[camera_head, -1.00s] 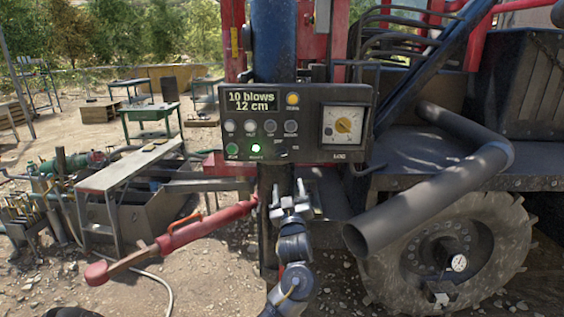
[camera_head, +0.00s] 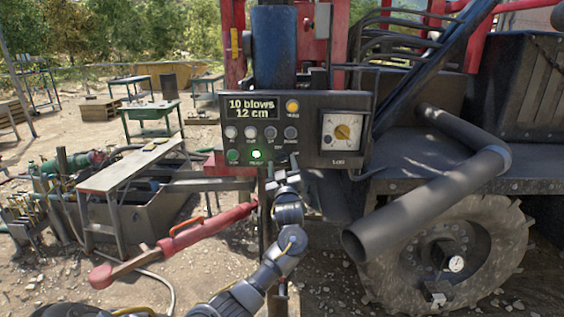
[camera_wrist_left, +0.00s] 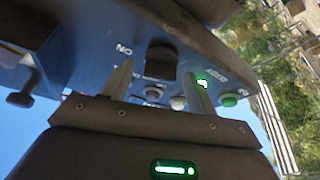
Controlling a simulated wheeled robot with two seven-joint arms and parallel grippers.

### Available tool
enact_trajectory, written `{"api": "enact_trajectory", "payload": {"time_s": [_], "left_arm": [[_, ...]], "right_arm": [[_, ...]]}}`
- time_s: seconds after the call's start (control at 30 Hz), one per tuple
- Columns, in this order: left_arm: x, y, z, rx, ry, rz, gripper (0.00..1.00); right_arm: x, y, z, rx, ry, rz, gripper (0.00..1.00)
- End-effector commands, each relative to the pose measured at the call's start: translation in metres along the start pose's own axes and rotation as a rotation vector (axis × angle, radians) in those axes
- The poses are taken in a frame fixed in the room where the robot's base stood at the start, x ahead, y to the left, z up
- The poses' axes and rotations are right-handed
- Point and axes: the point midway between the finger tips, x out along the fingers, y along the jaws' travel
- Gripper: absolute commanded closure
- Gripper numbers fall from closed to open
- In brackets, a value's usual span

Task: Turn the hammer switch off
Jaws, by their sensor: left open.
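The black control panel (camera_head: 312,160) faces me in the head view, with a display reading "10 blows 12 cm" and a lit green light (camera_head: 256,155). My left gripper (camera_head: 284,176) is open just below the panel's lower edge. In the left wrist view the panel (camera_wrist_left: 90,55) appears upside down. A dark rounded knob (camera_wrist_left: 162,60), probably the hammer switch, lies beyond and between my two open fingers (camera_wrist_left: 157,76), beside an inverted "ON" label. I cannot tell whether the fingers touch it. In the head view my gripper partly covers the switch area. My right gripper is not seen.
A dial (camera_head: 342,132) sits on the panel's right side. A thick grey pipe (camera_head: 420,205) slants to the right of my arm, before a large tyre (camera_head: 490,250). A red lever bar (camera_head: 200,235) extends to the left. A long bench (camera_head: 130,168) stands further left.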

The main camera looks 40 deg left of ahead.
Motion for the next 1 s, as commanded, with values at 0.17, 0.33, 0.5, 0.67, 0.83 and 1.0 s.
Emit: {"api": "enact_trajectory", "payload": {"time_s": [0.17,0.33,0.5,0.67,0.83,1.0], "left_arm": [[0.0045,0.0,0.0003,0.0,0.0,0.001,0.42],[0.0043,0.0,0.0004,-0.001,0.0,0.0,0.42],[0.0042,0.0,0.0005,0.0,0.0,0.0,0.63],[0.0041,0.0,0.0004,0.0,0.0,0.0,0.84],[0.0038,0.0,0.001,-0.009,0.0,-0.003,0.84],[0.0032,0.0,0.0024,-0.057,0.0,-0.023,0.84]], "right_arm": [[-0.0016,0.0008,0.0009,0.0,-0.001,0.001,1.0],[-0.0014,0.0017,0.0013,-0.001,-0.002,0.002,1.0],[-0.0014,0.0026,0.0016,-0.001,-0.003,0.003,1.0],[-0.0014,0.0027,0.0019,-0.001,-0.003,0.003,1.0],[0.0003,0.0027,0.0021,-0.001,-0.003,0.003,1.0],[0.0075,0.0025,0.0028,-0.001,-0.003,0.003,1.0]]}}
